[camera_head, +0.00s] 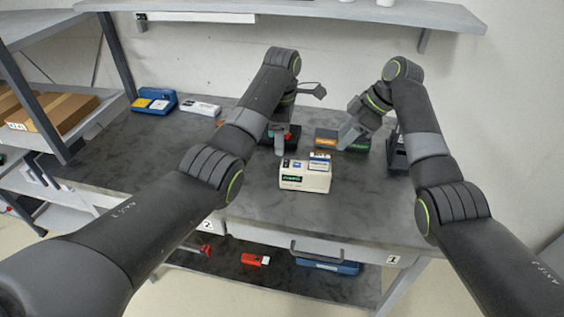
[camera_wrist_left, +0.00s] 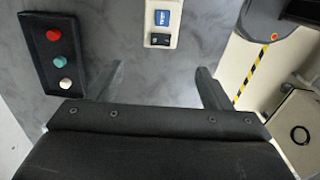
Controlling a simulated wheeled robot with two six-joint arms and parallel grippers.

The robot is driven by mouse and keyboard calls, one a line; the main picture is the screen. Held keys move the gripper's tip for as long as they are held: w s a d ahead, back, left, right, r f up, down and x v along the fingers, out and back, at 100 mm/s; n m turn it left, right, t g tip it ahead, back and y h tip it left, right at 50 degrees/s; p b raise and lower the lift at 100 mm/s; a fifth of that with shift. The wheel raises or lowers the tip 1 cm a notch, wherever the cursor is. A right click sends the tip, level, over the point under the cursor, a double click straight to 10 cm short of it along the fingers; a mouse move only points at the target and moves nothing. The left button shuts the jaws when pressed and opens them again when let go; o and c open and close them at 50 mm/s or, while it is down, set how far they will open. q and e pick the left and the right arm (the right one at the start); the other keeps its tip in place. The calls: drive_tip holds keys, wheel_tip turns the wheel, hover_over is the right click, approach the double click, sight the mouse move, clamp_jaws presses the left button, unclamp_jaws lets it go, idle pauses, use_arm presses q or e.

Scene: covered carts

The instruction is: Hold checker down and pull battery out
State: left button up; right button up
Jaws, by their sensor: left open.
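In the left wrist view, the white box (camera_wrist_left: 159,36) and a blue labelled piece (camera_wrist_left: 167,18) show at the top, beyond my fingers. My left gripper (camera_head: 280,146) is behind and left of the checker, apart from it. Its fingers (camera_wrist_left: 158,88) are spread and empty. My right gripper (camera_head: 347,135) is behind and right of the checker; its jaw opening is unclear.
A black panel (camera_wrist_left: 67,75) with red, green and white buttons lies beside my left gripper. An orange-and-black box (camera_head: 327,138) stands behind the checker. A blue box (camera_head: 154,101) and a white device (camera_head: 200,108) are at the back left. The front left bench is clear.

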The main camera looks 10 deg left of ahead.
sight(282, 175)
use_arm(q)
wheel_tip(282, 175, down, 15)
drive_tip(key=shift+r, duration=0.1)
idle(0.4)
drive_tip(key=c, duration=1.3)
